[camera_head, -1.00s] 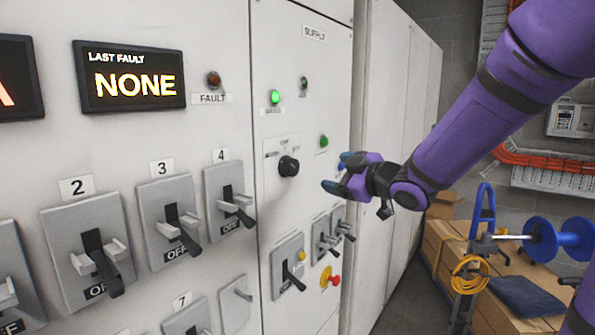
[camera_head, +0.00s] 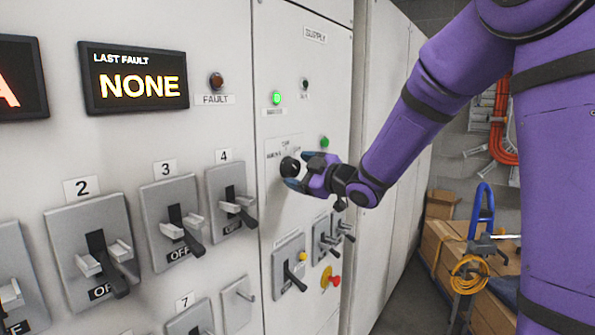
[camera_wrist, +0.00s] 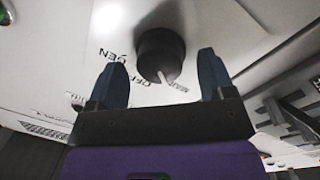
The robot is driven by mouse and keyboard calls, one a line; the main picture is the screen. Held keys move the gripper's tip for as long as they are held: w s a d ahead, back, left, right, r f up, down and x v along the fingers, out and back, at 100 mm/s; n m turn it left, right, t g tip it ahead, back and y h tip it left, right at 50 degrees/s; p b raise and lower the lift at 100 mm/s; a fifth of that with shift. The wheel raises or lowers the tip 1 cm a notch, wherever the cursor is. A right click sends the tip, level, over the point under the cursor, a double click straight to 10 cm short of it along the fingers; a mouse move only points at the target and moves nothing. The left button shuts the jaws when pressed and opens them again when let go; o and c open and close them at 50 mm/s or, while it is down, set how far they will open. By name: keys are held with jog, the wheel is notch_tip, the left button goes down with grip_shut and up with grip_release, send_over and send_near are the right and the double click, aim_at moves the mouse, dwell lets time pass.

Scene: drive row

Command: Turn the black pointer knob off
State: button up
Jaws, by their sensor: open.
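The black pointer knob (camera_head: 289,167) sits on a label plate on the right-hand grey panel, below the green lamp. It also shows in the wrist view (camera_wrist: 160,52), with its white pointer line aimed down toward the gripper, near the printed word "MAIN"; "OFF" is printed to the left of that line. My gripper (camera_head: 298,170) is at the knob in the head view. In the wrist view my gripper (camera_wrist: 168,82) is open, with one blue finger on each side of the knob's near end. Gaps show between the fingers and the knob.
A lit green lamp (camera_head: 276,98) and a green button (camera_head: 324,143) are near the knob. Lever switches (camera_head: 288,267) and a red-yellow button (camera_head: 325,277) sit below. Boxes and a blue-handled cart (camera_head: 484,212) stand on the floor at right.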

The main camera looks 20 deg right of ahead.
jog(key=shift+w+a, duration=0.3)
jog(key=shift+w, duration=0.2)
jog(key=c, duration=0.9)
jog(key=shift+m, duration=0.4)
jog(key=m, duration=0.4)
jog(key=shift+m, duration=0.3)
jog(key=m+g, duration=0.1)
jog(key=m, duration=0.2)
jog(key=shift+m, duration=0.4)
